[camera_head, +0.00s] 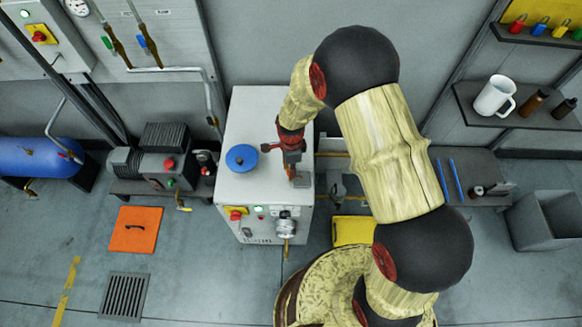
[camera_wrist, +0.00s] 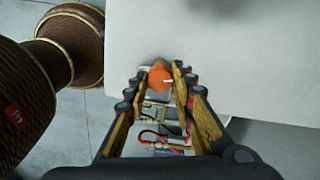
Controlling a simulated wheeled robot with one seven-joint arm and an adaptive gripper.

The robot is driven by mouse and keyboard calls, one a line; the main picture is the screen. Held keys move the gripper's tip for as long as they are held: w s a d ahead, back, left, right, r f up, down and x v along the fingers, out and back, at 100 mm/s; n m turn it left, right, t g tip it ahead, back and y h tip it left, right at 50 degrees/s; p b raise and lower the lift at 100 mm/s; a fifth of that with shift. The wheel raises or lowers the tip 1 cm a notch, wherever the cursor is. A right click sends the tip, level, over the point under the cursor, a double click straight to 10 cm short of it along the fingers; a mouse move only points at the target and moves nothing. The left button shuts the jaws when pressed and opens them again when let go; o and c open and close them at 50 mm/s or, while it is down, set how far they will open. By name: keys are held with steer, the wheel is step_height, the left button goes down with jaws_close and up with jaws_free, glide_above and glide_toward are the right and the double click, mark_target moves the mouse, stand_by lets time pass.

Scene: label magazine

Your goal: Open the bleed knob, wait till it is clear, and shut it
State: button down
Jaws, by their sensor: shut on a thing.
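An orange round knob (camera_wrist: 160,78) with a small white mark sits between my gripper's fingertips (camera_wrist: 162,78) in the wrist view. I take it to be the bleed knob. Both fingers press on its sides, and my gripper is shut on it. In the head view my gripper (camera_head: 298,176) points down at the right part of the white cabinet's top (camera_head: 245,115); the knob is hardly visible there. The wrist view does not show clearly which way the knob is turned. A clear or cloudy outflow cannot be made out.
A blue round cap (camera_head: 241,158) stands on the cabinet top, left of my gripper. The cabinet's front has a red switch (camera_head: 236,214) and a metal fitting (camera_head: 286,228). A shelf (camera_head: 520,105) with a white jug (camera_head: 494,96) is at the right.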

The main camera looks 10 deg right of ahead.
steer(key=shift+m, duration=1.2)
steer(key=c, duration=1.5)
jaws_free()
steer(key=shift+r, duration=0.1)
step_height(320, 180, up, 12)
